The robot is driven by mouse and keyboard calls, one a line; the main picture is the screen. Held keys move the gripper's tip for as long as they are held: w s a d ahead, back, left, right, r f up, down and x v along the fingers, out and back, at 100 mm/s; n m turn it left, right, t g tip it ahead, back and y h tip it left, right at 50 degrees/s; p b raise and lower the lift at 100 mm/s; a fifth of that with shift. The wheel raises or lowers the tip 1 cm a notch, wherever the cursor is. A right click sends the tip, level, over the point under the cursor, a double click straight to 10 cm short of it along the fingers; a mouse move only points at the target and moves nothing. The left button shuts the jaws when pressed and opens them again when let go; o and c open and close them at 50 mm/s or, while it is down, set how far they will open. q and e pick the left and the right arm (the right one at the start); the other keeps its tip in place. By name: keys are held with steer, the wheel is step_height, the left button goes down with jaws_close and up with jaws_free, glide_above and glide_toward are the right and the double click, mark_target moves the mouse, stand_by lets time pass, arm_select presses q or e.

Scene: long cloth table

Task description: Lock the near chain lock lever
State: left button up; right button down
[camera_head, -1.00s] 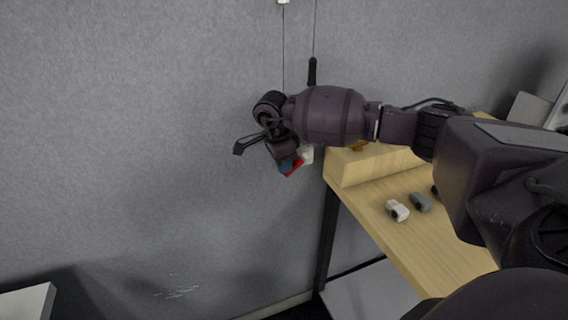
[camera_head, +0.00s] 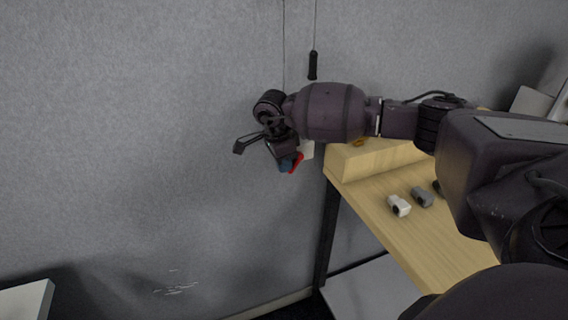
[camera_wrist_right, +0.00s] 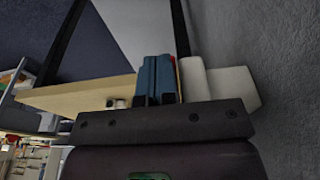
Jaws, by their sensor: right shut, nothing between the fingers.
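In the head view my right gripper (camera_head: 286,165) points down against the grey wall, its blue fingers closed together. A red lever (camera_head: 297,162) shows right beside the fingertips. A small white lock body (camera_head: 307,149) shows just behind it, partly hidden by my wrist. In the right wrist view the shut blue fingers (camera_wrist_right: 157,70) stand beside a white rounded part (camera_wrist_right: 194,78) and a white block (camera_wrist_right: 234,86), with a thin red strip between. I cannot tell whether the fingers touch the lever. My left gripper is not in view.
Two thin cords hang down the wall; one carries a black handle (camera_head: 313,66). A wooden table (camera_head: 415,238) at right holds a wooden block (camera_head: 372,160), a small white object (camera_head: 399,205) and a grey one (camera_head: 422,196). The wall left of my gripper is clear.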

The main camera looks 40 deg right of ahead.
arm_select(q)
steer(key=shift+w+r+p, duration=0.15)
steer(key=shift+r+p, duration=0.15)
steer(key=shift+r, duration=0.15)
arm_select(e)
steer(key=shift+r, duration=0.85)
